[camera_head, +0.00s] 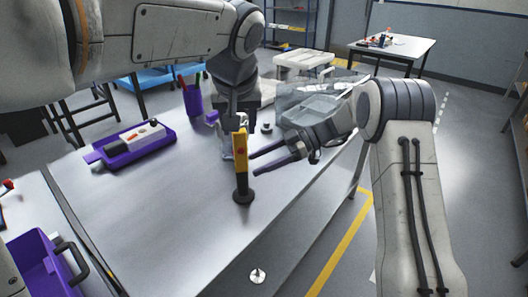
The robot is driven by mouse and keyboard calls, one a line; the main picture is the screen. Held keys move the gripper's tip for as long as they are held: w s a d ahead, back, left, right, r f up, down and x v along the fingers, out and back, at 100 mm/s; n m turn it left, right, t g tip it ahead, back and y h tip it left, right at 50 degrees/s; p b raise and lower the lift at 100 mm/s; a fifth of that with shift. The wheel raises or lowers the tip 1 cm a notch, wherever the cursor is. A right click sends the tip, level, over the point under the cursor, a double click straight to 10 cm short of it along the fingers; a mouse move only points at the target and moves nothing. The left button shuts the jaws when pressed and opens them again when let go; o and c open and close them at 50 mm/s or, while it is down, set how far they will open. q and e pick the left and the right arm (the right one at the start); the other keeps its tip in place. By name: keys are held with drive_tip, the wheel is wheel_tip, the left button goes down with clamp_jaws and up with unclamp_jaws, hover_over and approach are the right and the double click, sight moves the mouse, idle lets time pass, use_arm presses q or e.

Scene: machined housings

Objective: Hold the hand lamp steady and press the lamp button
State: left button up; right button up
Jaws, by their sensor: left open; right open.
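The hand lamp (241,158) stands upright on the table, with a yellow upper part and a black handle and base (243,194). A small reddish mark shows on its yellow face; I cannot tell whether it is the button. My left gripper (238,120) points down at the top of the lamp, jaws open. I cannot tell whether its fingers are around the lamp top or just behind it. My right gripper (254,164) comes in from the right with two dark fingers apart. Its tips are close beside the lamp; contact cannot be told.
The metal table (150,215) is mostly clear in front. A purple tray (136,150) with small parts lies at left, and a purple cup (193,100) with pens stands behind. A clear bin (307,108) stands behind my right gripper. A purple crate (38,262) is at the lower left.

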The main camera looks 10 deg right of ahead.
hover_over(234, 195)
wheel_tip(234, 195, down, 3)
drive_tip(key=shift+w+f, duration=0.1)
drive_tip(key=shift+f, duration=0.1)
drive_tip(key=shift+c, duration=0.3)
clamp_jaws()
use_arm(q)
clamp_jaws()
drive_tip(key=shift+f, duration=0.1)
idle(1.2)
